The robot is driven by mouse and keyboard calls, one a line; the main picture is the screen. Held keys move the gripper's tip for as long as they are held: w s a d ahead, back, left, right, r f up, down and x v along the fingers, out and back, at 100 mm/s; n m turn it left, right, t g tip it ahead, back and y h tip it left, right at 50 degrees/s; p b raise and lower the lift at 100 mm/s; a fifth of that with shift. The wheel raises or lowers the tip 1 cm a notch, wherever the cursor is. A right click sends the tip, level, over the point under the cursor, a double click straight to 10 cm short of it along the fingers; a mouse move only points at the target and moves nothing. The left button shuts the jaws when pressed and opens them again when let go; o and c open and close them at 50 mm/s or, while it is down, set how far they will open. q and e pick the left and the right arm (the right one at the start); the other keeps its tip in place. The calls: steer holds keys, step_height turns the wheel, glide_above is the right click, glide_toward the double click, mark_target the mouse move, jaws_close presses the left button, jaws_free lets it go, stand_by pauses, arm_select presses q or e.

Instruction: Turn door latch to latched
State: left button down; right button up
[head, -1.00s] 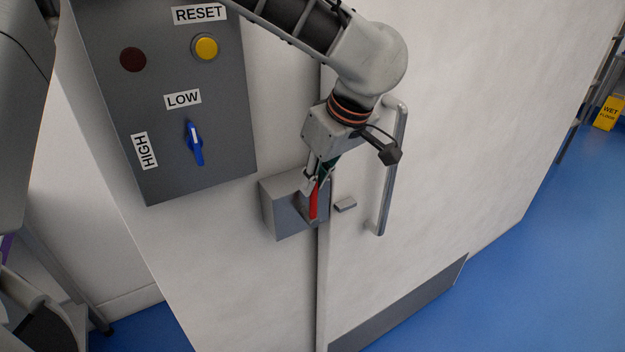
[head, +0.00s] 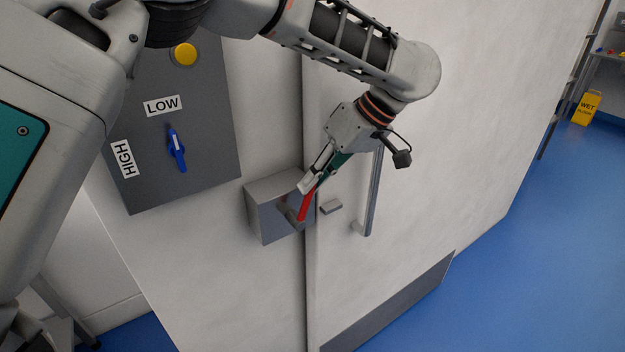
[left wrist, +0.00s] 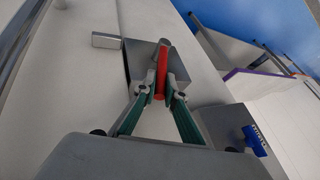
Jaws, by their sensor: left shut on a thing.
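The door latch is a red lever (head: 303,207) on a grey box (head: 268,221) at the door's edge. In the head view the lever's free end leans up and to the right. My left gripper (head: 311,186) comes down from the upper right and is shut on the lever's upper part. In the left wrist view the red lever (left wrist: 162,70) stands between the two fingertips of my left gripper (left wrist: 160,88). A small grey catch plate (head: 331,207) sits on the door just right of the box. My right gripper is not in view.
A long vertical door handle (head: 373,195) stands right of my gripper. A grey panel (head: 205,120) with a blue knob (head: 176,150) and a yellow button (head: 185,54) is on the left. The blue floor (head: 500,270) is open at right, with a yellow wet-floor sign (head: 586,108) behind.

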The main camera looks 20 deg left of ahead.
arm_select(q)
steer(key=c, duration=2.1)
jaws_free()
